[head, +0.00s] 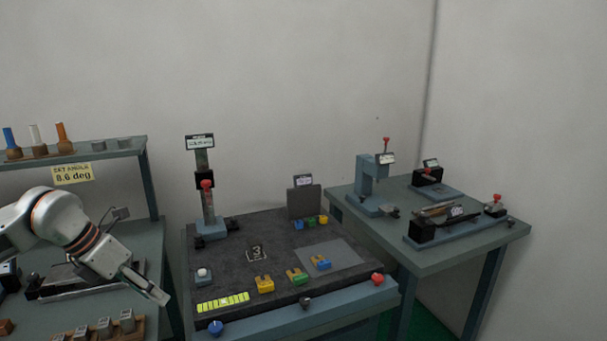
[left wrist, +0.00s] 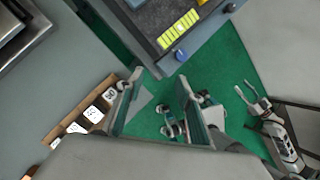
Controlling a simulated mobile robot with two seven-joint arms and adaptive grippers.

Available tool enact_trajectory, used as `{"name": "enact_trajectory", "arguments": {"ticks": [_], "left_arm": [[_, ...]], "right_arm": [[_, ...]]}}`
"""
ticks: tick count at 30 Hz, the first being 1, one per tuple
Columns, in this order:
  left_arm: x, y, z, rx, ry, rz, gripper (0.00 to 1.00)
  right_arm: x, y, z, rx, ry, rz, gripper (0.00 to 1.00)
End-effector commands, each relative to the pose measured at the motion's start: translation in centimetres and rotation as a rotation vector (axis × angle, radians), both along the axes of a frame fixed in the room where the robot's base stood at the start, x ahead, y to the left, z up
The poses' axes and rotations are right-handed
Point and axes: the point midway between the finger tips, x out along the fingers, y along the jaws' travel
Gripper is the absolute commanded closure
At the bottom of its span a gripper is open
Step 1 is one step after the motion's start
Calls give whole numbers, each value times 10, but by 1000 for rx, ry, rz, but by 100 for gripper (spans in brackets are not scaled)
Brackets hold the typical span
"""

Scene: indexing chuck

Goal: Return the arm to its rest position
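My left arm comes in from the left in the head view. Its gripper (head: 152,288) hangs over the left bench near its right edge, pointing down and to the right. In the left wrist view the two fingers of the left gripper (left wrist: 157,96) stand apart with nothing between them, above the green floor. My right gripper (left wrist: 247,92) shows at the right of the left wrist view, low over the green floor, with its fingers apart and empty. It is not in the head view.
The left bench (head: 143,238) holds a rack of blocks (head: 100,330) under the left gripper. To the right is a dark-topped table (head: 225,262) with an upright post (head: 207,200) and a blue knob (head: 216,327). A further table (head: 440,262) carries several fixtures.

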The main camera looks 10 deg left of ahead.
Motion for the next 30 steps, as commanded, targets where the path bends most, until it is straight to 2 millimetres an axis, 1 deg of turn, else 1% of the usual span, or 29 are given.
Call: {"name": "enact_trajectory", "arguments": {"ticks": [1,2,3,5,6,8,9,12,15,17,19,20,23,26,27,29,30], "left_arm": [[-2,-28,-13,-69,15,-33,64],[-3,-45,-18,-114,19,-49,64],[-6,-69,-25,-182,27,-70,64],[-10,-107,-34,-298,40,-95,64],[-15,-134,-39,-388,53,-106,64],[-22,-175,-42,-538,74,-106,64],[-26,-198,-43,-639,89,-94,64],[-34,-246,-38,-891,131,-27,64],[-35,-277,-32,-1134,182,94,64],[-33,-286,-31,-1271,215,193,64],[-28,-290,-35,-1420,257,332,64],[-26,-290,-39,-1477,276,399,64],[-19,-280,-62,-1650,345,654,64],[-20,-262,-103,-1780,422,949,64],[-24,-253,-124,-1817,453,1078,64],[-35,-240,-159,-1858,504,1279,64],[-46,-233,-184,-1872,538,1416,64]], "right_arm": [[3,0,1,0,-5,-1,60],[6,0,3,0,-10,0,60],[10,-1,5,0,-17,-1,60],[14,-1,8,-1,-25,-1,60],[15,-1,9,0,-28,-1,60],[14,-1,9,0,-26,-2,60],[12,-1,7,0,-22,-1,60],[7,-1,4,0,-12,-1,60],[5,-1,2,-1,-8,-1,60],[5,-1,1,-1,-7,-1,60],[4,-1,1,-2,-6,-1,60],[4,-1,0,-2,-5,-1,60],[4,-1,0,-2,-4,0,60],[4,-1,0,-2,-5,1,60],[4,-1,0,-2,-5,1,60],[4,-1,0,-2,-5,1,60],[4,-1,0,-2,-5,1,60]]}}
